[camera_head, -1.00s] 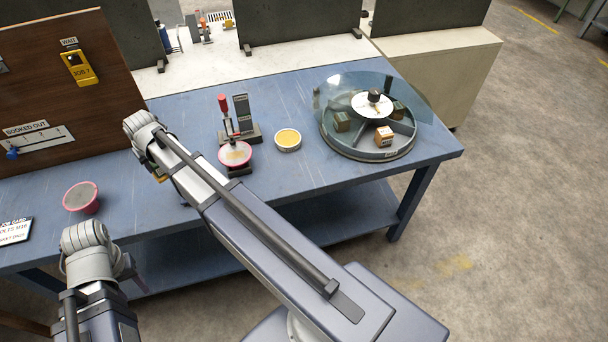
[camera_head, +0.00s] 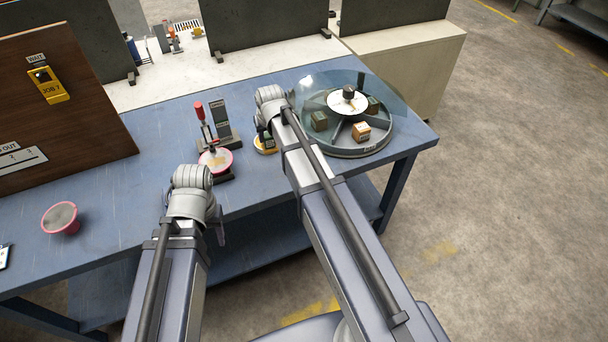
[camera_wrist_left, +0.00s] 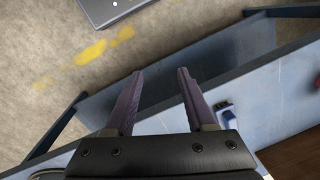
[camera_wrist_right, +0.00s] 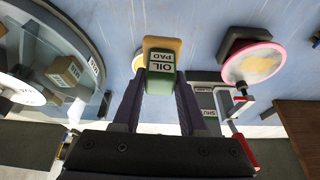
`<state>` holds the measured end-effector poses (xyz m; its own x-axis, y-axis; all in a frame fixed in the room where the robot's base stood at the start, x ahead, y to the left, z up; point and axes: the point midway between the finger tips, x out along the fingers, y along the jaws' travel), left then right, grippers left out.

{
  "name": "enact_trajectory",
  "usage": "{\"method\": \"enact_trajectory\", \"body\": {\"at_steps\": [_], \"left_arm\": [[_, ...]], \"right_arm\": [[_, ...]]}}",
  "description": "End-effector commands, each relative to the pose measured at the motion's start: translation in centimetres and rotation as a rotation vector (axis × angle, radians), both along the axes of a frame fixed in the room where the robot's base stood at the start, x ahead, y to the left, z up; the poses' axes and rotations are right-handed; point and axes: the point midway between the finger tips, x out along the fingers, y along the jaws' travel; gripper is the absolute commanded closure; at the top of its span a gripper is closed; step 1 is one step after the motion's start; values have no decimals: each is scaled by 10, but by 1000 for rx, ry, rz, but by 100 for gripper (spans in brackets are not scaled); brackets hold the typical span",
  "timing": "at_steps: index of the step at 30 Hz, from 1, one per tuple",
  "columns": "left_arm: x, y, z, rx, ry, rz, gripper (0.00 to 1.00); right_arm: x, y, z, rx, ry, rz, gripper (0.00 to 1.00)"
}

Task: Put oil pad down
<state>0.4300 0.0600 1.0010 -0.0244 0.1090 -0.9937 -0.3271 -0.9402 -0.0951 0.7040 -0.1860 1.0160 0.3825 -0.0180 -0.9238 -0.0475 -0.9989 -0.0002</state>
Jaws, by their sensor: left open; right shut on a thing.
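The oil pad (camera_wrist_right: 161,62) is a small block, green below and tan-yellow on top, with a white OIL PAD label. My right gripper (camera_wrist_right: 160,88) is shut on it and holds it over the blue bench in the right wrist view. In the head view the right gripper's wrist covers most of it. A round tin with a yellow top (camera_head: 264,148) is partly hidden behind that wrist. My left gripper (camera_wrist_left: 157,85) is open and empty, over the bench's front edge and the floor. In the head view its fingers (camera_head: 218,230) are mostly hidden.
A round carousel (camera_head: 362,150) with a clear cover and small boxes stands to the right. A pink cup (camera_head: 60,218) is at the left. Bare bench (camera_head: 130,190) lies between.

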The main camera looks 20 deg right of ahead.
Motion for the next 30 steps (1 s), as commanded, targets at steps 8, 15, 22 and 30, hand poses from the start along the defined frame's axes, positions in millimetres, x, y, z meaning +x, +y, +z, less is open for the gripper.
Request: {"method": "enact_trajectory", "body": {"at_steps": [8, 15, 22, 30], "left_arm": [[0, 0, -3, 0, 0, 0, 12], [0, 0, -17, 0, 0, 1, 3], [0, 0, -53, 0, 0, 1, 3], [0, 0, -67, 0, 0, 1, 3]], "right_arm": [[-35, -7, -3, 1, -3, 82, 100], [-33, -7, -17, 1, -3, 81, 100], [-33, -7, -52, 1, -3, 81, 100], [-33, -7, -66, 1, -3, 81, 100]]}}
